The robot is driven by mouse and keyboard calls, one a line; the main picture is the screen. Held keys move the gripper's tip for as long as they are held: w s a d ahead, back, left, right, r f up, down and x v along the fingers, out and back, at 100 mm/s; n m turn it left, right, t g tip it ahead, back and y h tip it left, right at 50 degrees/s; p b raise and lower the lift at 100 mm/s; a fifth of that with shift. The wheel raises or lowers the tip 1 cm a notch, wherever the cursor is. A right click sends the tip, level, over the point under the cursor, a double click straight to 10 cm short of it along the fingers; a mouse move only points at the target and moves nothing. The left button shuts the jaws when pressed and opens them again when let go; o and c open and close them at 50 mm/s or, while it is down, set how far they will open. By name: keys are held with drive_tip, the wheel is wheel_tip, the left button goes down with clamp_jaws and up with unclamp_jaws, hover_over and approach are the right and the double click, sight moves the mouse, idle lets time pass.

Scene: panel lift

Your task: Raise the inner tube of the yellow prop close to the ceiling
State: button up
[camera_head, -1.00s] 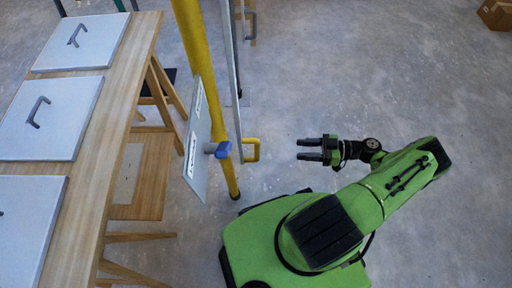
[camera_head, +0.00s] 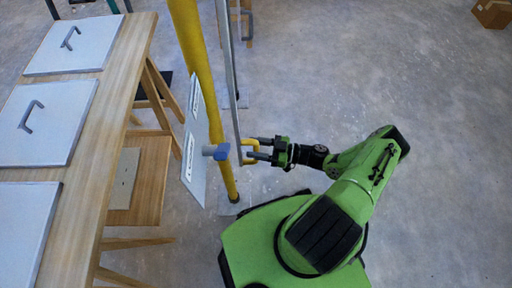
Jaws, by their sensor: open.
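The yellow prop (camera_head: 188,38) stands upright at the picture's centre left, its foot on the floor. A thinner grey tube (camera_head: 228,62) runs beside it, with a yellow handle (camera_head: 252,144) low on its right side. A blue knob (camera_head: 215,151) sits on the prop near a pale labelled plate (camera_head: 193,165). My gripper (camera_head: 259,148) is open at the yellow handle, its two dark fingers pointing left. The fingertips overlap the handle in the picture; I cannot tell whether they touch it. The prop's upper end and the ceiling are out of view.
A wooden table (camera_head: 92,190) with several pale panels with grey handles (camera_head: 48,120) stands along the left. A lower wooden piece (camera_head: 150,180) is beside it. A cardboard box (camera_head: 492,13) lies at the far top right. The floor on the right is clear.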

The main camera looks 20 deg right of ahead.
drive_tip(key=shift+c, duration=0.2)
clamp_jaws()
